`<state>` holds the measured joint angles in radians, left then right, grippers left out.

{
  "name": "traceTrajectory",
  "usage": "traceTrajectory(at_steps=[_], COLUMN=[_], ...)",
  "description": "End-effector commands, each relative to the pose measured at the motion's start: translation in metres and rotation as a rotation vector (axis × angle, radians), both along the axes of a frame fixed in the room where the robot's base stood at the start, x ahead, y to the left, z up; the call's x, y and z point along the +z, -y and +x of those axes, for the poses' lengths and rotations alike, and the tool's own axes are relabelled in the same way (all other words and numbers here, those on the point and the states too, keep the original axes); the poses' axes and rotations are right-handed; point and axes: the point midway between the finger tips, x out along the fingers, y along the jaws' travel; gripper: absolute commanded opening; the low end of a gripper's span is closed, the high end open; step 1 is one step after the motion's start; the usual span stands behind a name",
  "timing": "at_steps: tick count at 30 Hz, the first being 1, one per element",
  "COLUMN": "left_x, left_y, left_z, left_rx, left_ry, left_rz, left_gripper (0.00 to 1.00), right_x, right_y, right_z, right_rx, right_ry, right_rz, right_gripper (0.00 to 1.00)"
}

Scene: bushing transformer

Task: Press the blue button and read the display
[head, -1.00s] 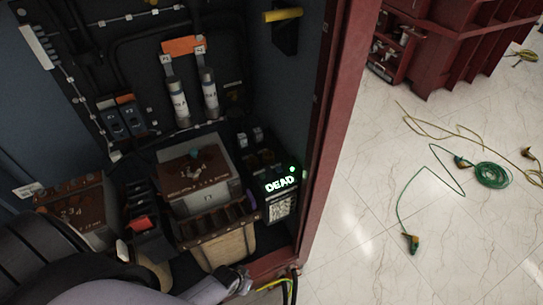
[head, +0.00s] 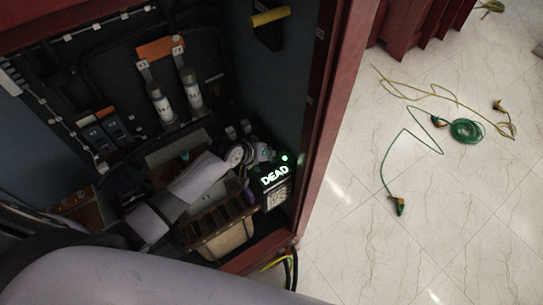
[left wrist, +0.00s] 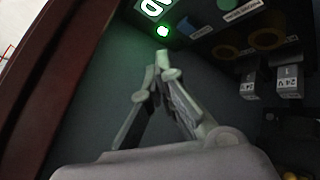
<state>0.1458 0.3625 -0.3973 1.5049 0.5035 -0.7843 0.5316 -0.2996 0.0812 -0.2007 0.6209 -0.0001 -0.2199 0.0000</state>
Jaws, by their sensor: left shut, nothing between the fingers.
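The display (head: 275,175) on a small black unit in the cabinet's lower right reads "DEAD" in glowing white-green letters. A green light (head: 284,158) glows just above it. In the left wrist view the display (left wrist: 152,8) is cut off at the top edge, with the green light (left wrist: 162,31) beside it. A round teal-blue part (left wrist: 227,4) shows at the top edge; I cannot tell for sure that it is the blue button. My left gripper (head: 266,153) is beside the unit, and its closed fingertips (left wrist: 163,60) point toward the panel. I cannot tell whether they touch it.
The red cabinet frame (head: 318,130) stands close on the right. A tan ribbed box (head: 222,240) sits below my left arm. Two fuse cylinders (head: 162,103) hang on the back wall. Green cable (head: 466,131) and yellow cable lie on the otherwise open tiled floor.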

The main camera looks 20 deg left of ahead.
Motion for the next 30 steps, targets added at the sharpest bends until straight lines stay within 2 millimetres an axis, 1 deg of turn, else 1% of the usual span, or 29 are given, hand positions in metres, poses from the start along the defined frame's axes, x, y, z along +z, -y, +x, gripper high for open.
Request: traceTrajectory(at_steps=[1, 3, 6, 10, 22, 26, 30], left_x=[0.013, 0.023, 0.032, 0.036, 0.033, 0.025, 0.01], left_y=[-0.003, -0.006, -0.007, -0.008, -0.008, -0.008, -0.008], left_z=[0.014, 0.025, 0.036, 0.04, 0.04, 0.04, 0.04], left_rx=[0.018, 0.038, 0.057, 0.066, 0.065, 0.066, 0.065], left_ry=[0.013, 0.023, 0.033, 0.036, 0.036, 0.036, 0.036], left_rz=[-0.02, -0.046, -0.071, -0.084, -0.084, -0.083, -0.082], left_gripper=[0.0, 0.0, 0.0, 0.0, 0.0, 0.0, 0.0], right_x=[0.004, 0.005, 0.006, 0.006, 0.003, -0.005, -0.021], right_y=[0.003, 0.005, 0.007, 0.006, -0.006, -0.006, -0.006], right_z=[-0.001, -0.002, -0.002, -0.002, -0.002, -0.002, -0.002], right_rx=[0.001, 0.001, 0.001, 0.001, -0.003, -0.003, -0.003], right_ry=[-0.002, -0.004, -0.003, -0.004, -0.003, -0.003, -0.003], right_rz=[-0.004, -0.006, -0.008, -0.007, 0.007, 0.007, 0.007], right_gripper=[0.54, 0.54, 0.54, 0.54, 0.54, 0.54, 0.54])
